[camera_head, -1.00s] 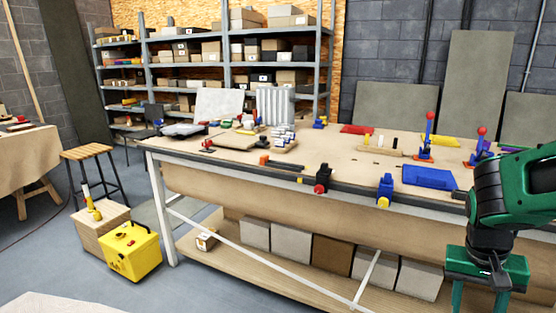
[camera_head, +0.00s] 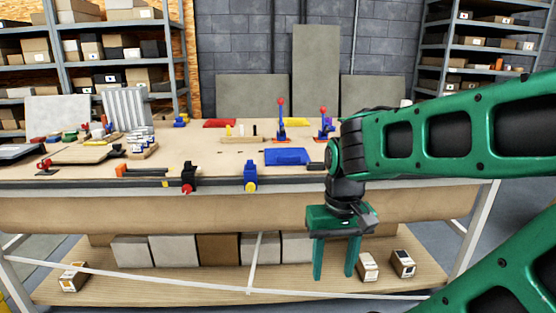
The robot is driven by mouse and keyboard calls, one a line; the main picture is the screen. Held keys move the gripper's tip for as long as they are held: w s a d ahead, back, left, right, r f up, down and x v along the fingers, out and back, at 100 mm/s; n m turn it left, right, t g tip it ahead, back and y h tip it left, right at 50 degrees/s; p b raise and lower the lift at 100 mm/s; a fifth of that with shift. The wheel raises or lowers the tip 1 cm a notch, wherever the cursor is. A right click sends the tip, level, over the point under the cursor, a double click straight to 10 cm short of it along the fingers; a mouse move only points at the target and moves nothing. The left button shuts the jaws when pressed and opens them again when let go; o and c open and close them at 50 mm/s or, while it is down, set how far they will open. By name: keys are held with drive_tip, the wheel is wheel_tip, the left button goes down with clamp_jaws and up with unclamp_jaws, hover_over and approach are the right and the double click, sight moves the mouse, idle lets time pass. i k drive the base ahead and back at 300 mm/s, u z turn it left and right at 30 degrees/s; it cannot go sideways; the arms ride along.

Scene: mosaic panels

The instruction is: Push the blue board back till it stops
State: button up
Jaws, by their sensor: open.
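The blue board (camera_head: 287,157) lies flat on the workbench top (camera_head: 225,168), near the front edge and right of the middle. A blue and yellow clamp (camera_head: 250,176) sits on the bench's front edge, to the left and in front of the board. My green gripper (camera_head: 335,262) hangs in front of the bench, below the top's level and to the right of the board. Its two fingers point down, apart, with nothing between them.
Two blue toggle clamps with red knobs (camera_head: 281,122) stand behind the board. A wooden block with pegs (camera_head: 240,136) is left of them. Boxes (camera_head: 218,248) fill the lower shelf.

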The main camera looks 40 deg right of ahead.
sight(287, 153)
drive_tip(key=u, duration=2.9)
drive_tip(key=k, duration=1.15)
drive_tip(key=z, duration=2.1)
